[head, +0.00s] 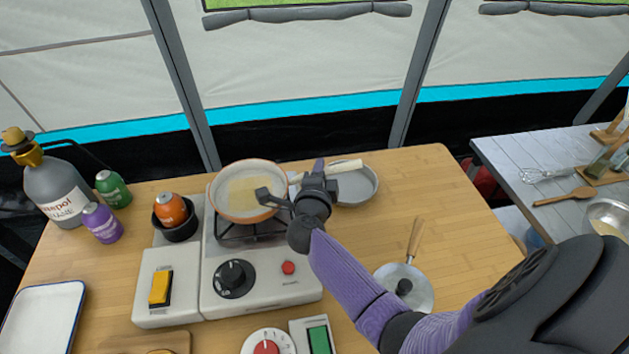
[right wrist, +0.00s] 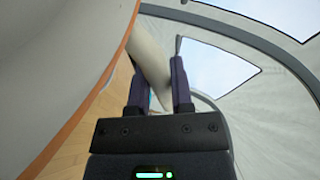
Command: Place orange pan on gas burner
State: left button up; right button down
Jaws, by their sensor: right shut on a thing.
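The orange-rimmed pan (head: 243,192), pale inside, is over the burner (head: 240,231) at the back of the white stove (head: 262,284). Whether it rests on the grate or hovers just above it I cannot tell. My right gripper (head: 293,190) is at the pan's right side, shut on its cream handle. My left gripper does not show.
An orange can (head: 170,209) in a black cup stands left of the burner. A gas bottle (head: 58,190) is farther left.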

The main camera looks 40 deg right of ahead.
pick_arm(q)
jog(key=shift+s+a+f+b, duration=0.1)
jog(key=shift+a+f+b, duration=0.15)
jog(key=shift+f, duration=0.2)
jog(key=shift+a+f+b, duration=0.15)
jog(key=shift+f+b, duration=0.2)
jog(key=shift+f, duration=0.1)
pick_arm(e)
notch_tip(320, 180, down, 3)
jog(key=shift+r, duration=0.1)
jog(key=c, duration=0.5)
grip_release()
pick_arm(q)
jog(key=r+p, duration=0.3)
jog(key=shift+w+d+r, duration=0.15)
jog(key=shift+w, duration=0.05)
pick_arm(e)
jog(key=v, duration=1.2)
jog(key=shift+r, duration=0.15)
